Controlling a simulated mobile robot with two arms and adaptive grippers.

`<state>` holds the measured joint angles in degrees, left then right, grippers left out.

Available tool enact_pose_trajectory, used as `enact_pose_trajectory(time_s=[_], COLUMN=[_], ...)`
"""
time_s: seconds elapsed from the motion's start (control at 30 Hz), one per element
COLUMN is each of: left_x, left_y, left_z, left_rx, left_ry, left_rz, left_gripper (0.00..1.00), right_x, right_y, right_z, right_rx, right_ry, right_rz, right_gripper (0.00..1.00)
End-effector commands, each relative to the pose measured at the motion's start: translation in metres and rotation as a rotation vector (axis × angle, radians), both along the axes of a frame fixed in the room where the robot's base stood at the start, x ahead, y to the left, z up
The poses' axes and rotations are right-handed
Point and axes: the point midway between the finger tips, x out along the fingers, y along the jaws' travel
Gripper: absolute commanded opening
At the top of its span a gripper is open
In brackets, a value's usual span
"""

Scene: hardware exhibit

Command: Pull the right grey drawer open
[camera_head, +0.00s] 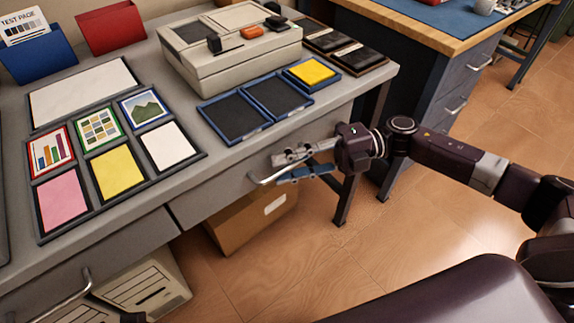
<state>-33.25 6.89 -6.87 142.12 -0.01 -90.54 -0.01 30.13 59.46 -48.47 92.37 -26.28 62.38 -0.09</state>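The right grey drawer (222,190) is set in the front of the grey desk, and its front looks flush with the desk. Its bar handle (258,181) sticks out near the middle of the drawer front. My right gripper (277,169) reaches in from the right at the handle. Its two fingers are apart, one above the other, with the handle's right part near their tips. I cannot tell whether they touch the handle. No object is held. My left gripper is not clearly visible.
A left drawer with a handle (70,297) is beside it. A cardboard box (250,222) stands under the desk. A beige machine (230,60), trays and coloured cards lie on the desktop. A blue cabinet (440,90) stands at the right. The floor in front is clear.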

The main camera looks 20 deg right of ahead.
Motion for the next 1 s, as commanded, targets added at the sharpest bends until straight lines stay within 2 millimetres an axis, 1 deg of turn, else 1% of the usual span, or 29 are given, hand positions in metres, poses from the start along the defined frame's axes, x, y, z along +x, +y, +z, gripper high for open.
enact_pose_trajectory(time_s=[0.2,0.43,1.0], left_x=[0.0000,0.0001,0.0004], left_y=[0.0000,0.0000,0.0000], left_z=[0.0000,0.0000,0.0010], left_rx=[0.000,0.000,0.000], left_ry=[0.000,0.000,-0.001], left_rz=[0.000,0.000,0.000], left_gripper=[0.00,0.00,0.00], right_x=[0.0000,0.0000,-0.0001], right_y=[0.0006,0.0004,0.0002], right_z=[0.0000,0.0000,-0.0005], right_rx=[0.000,0.000,-0.001], right_ry=[0.000,0.000,0.001], right_rz=[0.000,0.000,0.000], right_gripper=[0.26,0.01,0.00])
